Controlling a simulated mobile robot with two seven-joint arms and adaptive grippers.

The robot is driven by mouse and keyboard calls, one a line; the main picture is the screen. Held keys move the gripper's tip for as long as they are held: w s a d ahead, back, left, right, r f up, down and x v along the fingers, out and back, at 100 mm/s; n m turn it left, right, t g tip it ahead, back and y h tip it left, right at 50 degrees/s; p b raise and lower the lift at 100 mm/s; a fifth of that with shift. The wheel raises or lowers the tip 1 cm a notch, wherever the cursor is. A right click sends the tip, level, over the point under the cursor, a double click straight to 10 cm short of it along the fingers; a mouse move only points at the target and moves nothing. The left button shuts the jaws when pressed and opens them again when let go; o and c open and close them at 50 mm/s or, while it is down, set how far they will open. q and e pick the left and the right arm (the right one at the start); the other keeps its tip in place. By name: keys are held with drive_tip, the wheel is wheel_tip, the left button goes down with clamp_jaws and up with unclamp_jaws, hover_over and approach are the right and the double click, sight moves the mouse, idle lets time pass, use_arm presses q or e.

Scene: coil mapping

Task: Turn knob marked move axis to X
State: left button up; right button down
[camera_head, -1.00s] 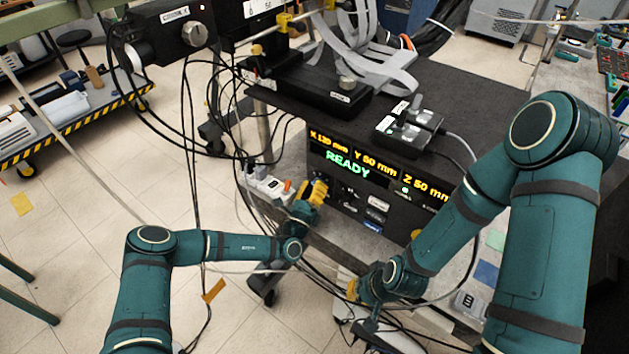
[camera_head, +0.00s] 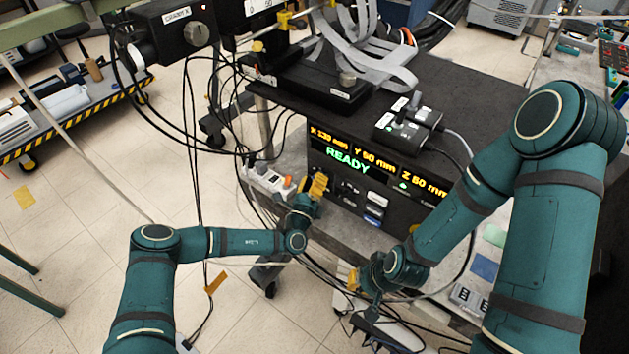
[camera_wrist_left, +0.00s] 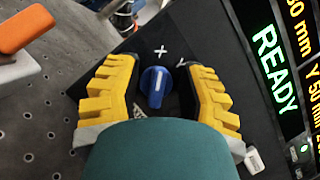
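In the left wrist view, a blue knob (camera_wrist_left: 156,87) with a white pointer line sits on the black panel. An X mark lies just above it and a Y mark to its upper right. The line runs nearly upright in that view. The yellow fingers of my left gripper (camera_wrist_left: 155,92) are spread on both sides of the knob, with gaps to it. In the head view my left gripper (camera_head: 318,186) is at the left end of the control box front (camera_head: 340,194) and hides the knob. My right gripper (camera_head: 357,281) is lower and to the right, its fingers unclear.
The display (camera_head: 348,160) reads READY with X, Y and Z values. A small black box with switches (camera_head: 402,132) stands on the black top. A white power strip with an orange switch (camera_head: 268,180) is left of my left gripper. Many cables hang around it.

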use_arm(q)
drive_tip(key=shift+w+f, duration=0.1)
drive_tip(key=v, duration=1.2)
idle(0.4)
